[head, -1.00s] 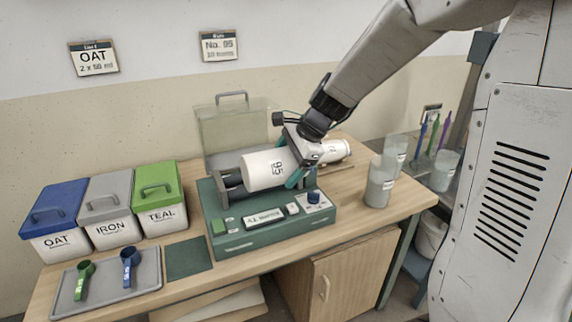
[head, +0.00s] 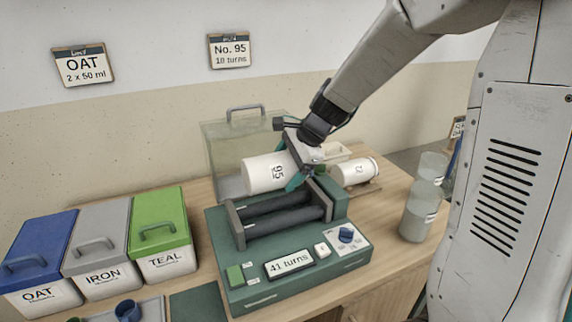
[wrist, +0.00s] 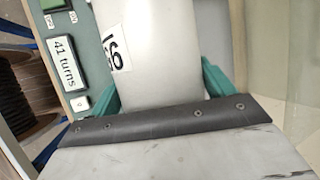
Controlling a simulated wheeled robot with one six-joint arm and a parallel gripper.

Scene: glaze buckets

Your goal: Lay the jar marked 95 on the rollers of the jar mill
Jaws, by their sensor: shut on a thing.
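The white jar marked 95 (head: 258,174) lies on its side in my gripper (head: 298,176), its label facing the front. My gripper is shut on it, with teal fingers on either side of its body. The jar is held up above and behind the rollers (head: 285,214) of the green jar mill (head: 225,262), apart from them. The two dark rollers are bare. The mill's display reads 41 turns. In the wrist view, the jar (wrist: 150,35) fills the middle between the teal fingers, and its far end is out of frame.
A clear cover with a handle (head: 228,140) stands behind the mill. A second white jar (head: 357,171) lies on its side to the right. Blue, grey and green lidded buckets (head: 162,232) stand left. Translucent cups (head: 418,218) stand right.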

